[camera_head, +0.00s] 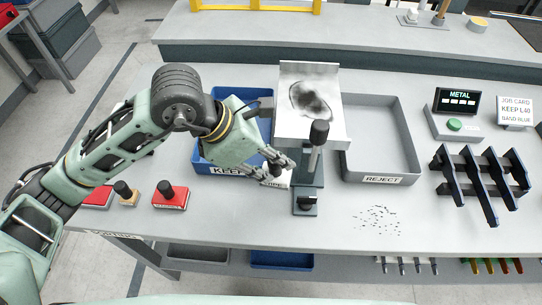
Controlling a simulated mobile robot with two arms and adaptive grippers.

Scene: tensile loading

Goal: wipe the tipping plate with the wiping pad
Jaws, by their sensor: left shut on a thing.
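The tipping plate (291,125) is a bright metal plate at the middle of the bench, with a dark smudged patch on its upper face. It sits on a stand with a black-knobbed lever (319,132) in front. My left gripper (279,165) is just left of that lever, low and in front of the plate. It is shut on a small dark-knobbed thing, apparently the wiping pad (276,170), mostly hidden by the fingers. The pad is apart from the smudged patch. My right gripper is out of view.
A blue KEEP bin (229,170) is partly behind my left arm. A grey REJECT tray (384,179) stands right of the plate. A black rack (480,180) and METAL display (457,101) stand right. Dark specks (377,217) lie front right.

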